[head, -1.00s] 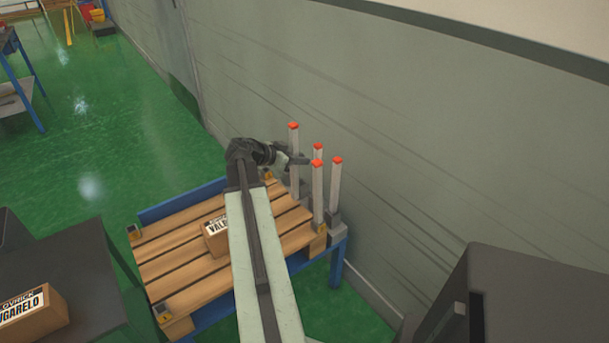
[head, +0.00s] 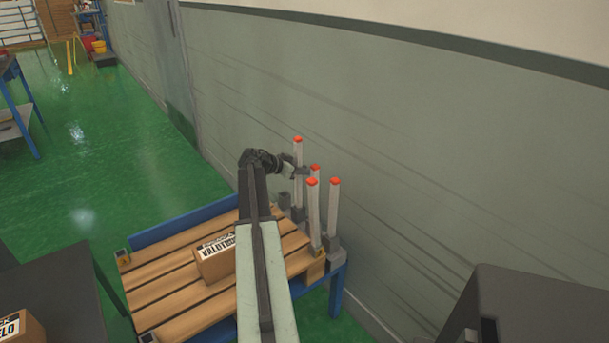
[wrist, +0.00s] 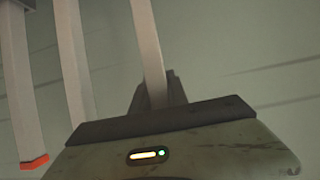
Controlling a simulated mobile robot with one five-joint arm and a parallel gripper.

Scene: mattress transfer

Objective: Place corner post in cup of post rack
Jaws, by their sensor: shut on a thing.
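My gripper (head: 299,171) is shut on a pale grey corner post (head: 298,158) with a red-orange top, which stands about upright. The held post also shows between the jaws in the wrist view (wrist: 148,45). Three similar posts (head: 334,212) stand close together just right of it, at the right end of the pallet.
A wooden pallet (head: 180,280) on a blue frame carries a labelled carton (head: 216,262) beside my arm. A plain grey-green wall (head: 420,180) runs close behind the posts. Another carton (head: 22,328) sits on a dark surface at lower left. Green floor is open at left.

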